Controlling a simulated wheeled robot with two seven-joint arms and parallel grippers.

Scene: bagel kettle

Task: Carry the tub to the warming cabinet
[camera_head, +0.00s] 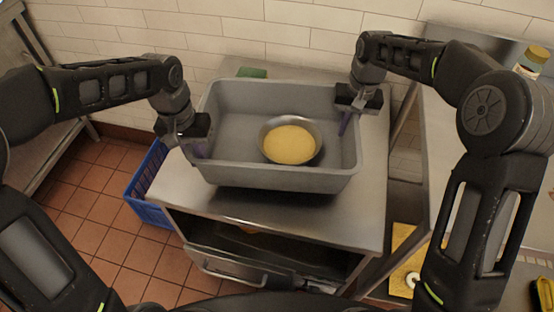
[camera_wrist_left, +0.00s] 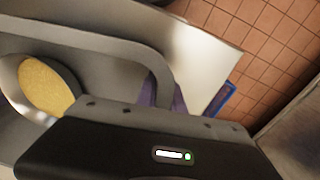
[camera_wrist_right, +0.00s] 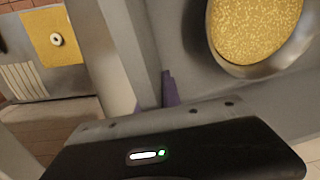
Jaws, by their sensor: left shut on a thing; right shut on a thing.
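A grey rectangular tub (camera_head: 232,170) is at the top of a steel cabinet (camera_head: 340,222) in the head view; I cannot tell whether it rests on it or is just above. Inside the tub is a round metal bowl (camera_head: 266,131) with yellow grainy contents, also in the left wrist view (camera_wrist_left: 48,88) and the right wrist view (camera_wrist_right: 255,28). My left gripper (camera_head: 200,148) is shut on the tub's left wall. My right gripper (camera_head: 345,122) is shut on its right wall. Purple finger parts show inside both walls. The cabinet's front stands open below, with its door lowered.
A blue crate (camera_head: 150,214) stands on the tiled floor left of the cabinet. A green item (camera_head: 252,72) lies behind the tub. A steel counter (camera_head: 440,130) with a jar (camera_head: 532,60) is at right. A yellow board (camera_head: 402,262) with a ring-shaped item lies lower right.

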